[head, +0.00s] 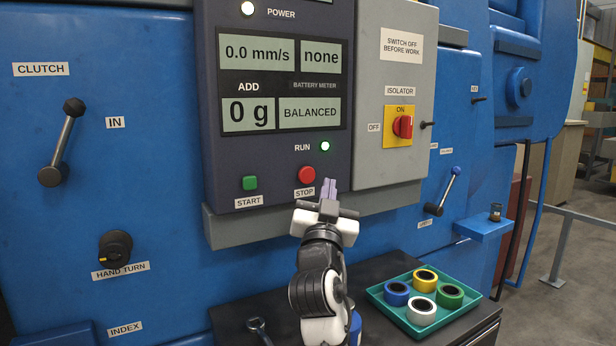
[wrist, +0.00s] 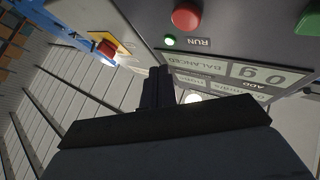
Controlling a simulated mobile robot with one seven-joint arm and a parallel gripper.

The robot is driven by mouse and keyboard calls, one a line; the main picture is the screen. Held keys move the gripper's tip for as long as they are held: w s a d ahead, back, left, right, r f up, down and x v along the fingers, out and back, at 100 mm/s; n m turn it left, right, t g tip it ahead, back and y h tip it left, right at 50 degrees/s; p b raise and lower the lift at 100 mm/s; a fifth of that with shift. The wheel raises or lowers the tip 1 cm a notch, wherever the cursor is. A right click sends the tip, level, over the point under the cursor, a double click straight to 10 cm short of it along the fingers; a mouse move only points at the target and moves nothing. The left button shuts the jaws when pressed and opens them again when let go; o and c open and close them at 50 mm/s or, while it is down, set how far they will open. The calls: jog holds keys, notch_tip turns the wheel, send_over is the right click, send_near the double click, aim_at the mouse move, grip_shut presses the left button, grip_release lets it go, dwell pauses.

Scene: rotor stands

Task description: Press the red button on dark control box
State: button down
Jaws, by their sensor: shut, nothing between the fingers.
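The dark control box (head: 272,155) is mounted on the blue machine in the head view. Its round red button (head: 307,174) sits at the lower right of the panel, above the STOP label. The red button also shows at the top of the wrist view (wrist: 186,17). My gripper (head: 329,186) is shut and empty, with its fingertips pointing up just right of the button in the head view. In the wrist view my fingers (wrist: 158,82) show below the button, apart from it in the picture. I cannot tell the exact gap to the panel.
A green START button (head: 249,183) is left of the red one. The lit green RUN lamp (head: 325,146) is above. A red isolator switch (head: 403,127) is on the grey box to the right. A teal tray (head: 375,293) with tape rolls sits on the dark cabinet below.

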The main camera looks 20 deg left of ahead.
aim_at(313, 171)
jog(key=shift+w+a, duration=0.8)
jog(key=shift+a, duration=0.25)
jog(key=shift+w+a, duration=0.8)
jog(key=shift+a, duration=0.25)
dwell(0.5)
jog(key=shift+w+a, duration=0.25)
jog(key=shift+a, duration=0.05)
jog(key=shift+w+a+b, duration=0.25)
jog(key=shift+a+b, duration=0.1)
dwell(0.6)
dwell(0.3)
jog(key=shift+s+d, duration=0.5)
jog(key=shift+d, duration=0.2)
jog(key=s+d, duration=0.1)
jog(key=d, duration=0.1)
jog(key=s+d, duration=0.2)
dwell(0.3)
